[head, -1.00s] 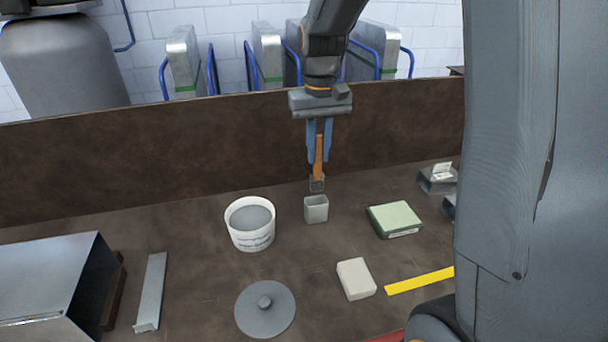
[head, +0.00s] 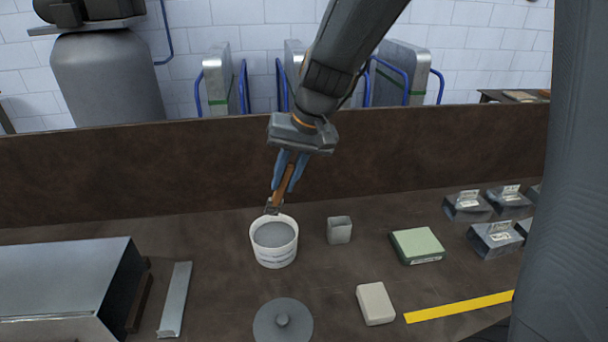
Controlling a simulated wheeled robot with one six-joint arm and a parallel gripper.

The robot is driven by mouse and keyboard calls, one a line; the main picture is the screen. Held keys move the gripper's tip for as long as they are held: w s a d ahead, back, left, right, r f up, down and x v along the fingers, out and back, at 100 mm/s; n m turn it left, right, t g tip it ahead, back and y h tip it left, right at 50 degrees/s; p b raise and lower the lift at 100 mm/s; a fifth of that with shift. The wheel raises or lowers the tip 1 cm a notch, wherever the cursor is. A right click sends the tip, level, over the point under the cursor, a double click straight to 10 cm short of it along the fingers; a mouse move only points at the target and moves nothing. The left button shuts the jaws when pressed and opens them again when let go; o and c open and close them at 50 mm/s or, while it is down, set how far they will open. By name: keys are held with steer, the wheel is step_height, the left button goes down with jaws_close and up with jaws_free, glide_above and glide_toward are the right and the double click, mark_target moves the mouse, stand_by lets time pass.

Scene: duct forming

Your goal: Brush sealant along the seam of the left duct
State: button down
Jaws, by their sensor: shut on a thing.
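My gripper (head: 287,170) is shut on the wooden handle of a brush (head: 283,187), which points down and tilts to the left. The brush's lower end is at the back rim of a white tub (head: 275,255) filled with grey sealant (head: 275,234). I cannot tell whether the bristles touch the sealant. The left duct (head: 62,278), a shiny metal box shape, lies at the left front, partly cut off by the picture's edge. Its seam is not clear from here.
A round grey lid (head: 283,321), a metal strip (head: 175,299), a pale block (head: 375,303), a green box (head: 417,245) and yellow tape (head: 460,307) lie around. Several metal pieces (head: 495,239) sit at right. A brown back panel (head: 150,170) rises behind.

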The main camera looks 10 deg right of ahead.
step_height(320, 180, down, 6)
steer(key=b, duration=0.5)
steer(key=shift+f+b, duration=0.3)
steer(key=shift+f, duration=0.25)
stand_by(2.1)
steer(key=shift+r+p, duration=2.95)
steer(key=shift+r, duration=0.6)
steer(key=shift+s, duration=0.1)
